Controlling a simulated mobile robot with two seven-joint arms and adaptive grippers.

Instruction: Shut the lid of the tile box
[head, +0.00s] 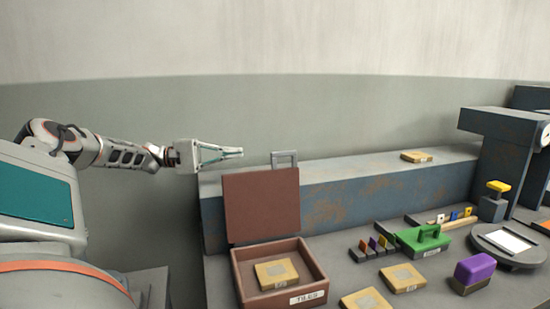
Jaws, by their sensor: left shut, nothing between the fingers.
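The tile box (312,267) is a reddish-brown open box with a white label on its front, near the left end of the bench. Its lid (262,205) stands upright at the back of the box, with a grey handle (284,158) on its top edge. A tan tile (276,272) with a pale square lies inside the box. My left gripper (238,153) is shut and empty, in the air to the upper left of the lid, level with the handle and apart from it in the picture. My right gripper is not in view.
Loose tan tiles (402,278) lie right of the box. A worn blue-grey ledge (350,200) runs behind the lid.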

